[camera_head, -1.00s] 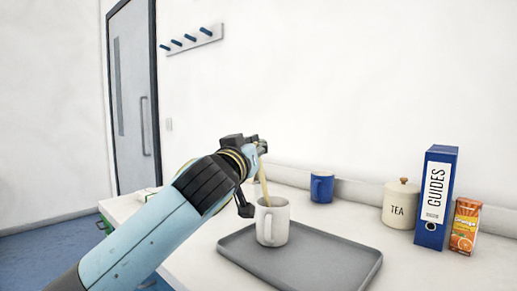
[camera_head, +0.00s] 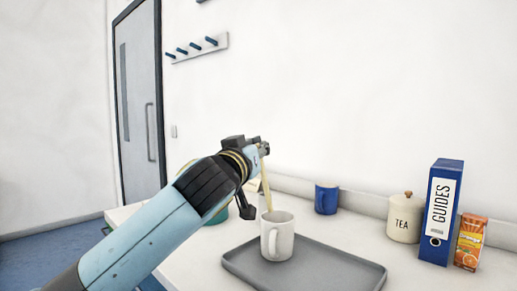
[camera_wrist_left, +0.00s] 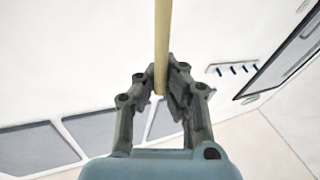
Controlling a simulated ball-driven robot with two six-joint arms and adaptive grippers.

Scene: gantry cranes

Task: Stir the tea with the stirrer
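A white mug (camera_head: 279,243) stands upright on a grey tray (camera_head: 340,277) on the counter, its handle facing the camera. My left gripper (camera_head: 262,150) is above the mug, slightly left of it. It is shut on a thin pale-yellow stirrer (camera_head: 265,185), which hangs down nearly upright to the mug's far left rim. I cannot tell whether its tip is inside the mug. The tea inside is not visible. In the left wrist view the stirrer (camera_wrist_left: 162,42) sits between the fingertips (camera_wrist_left: 164,88). My right gripper is not in view.
A blue mug (camera_head: 326,200), a cream TEA jar (camera_head: 404,218), a blue GUIDES binder (camera_head: 438,213) and an orange juice carton (camera_head: 470,243) stand along the back right. A teal thing (camera_head: 217,216) is partly hidden behind my left arm. The tray's right part is clear.

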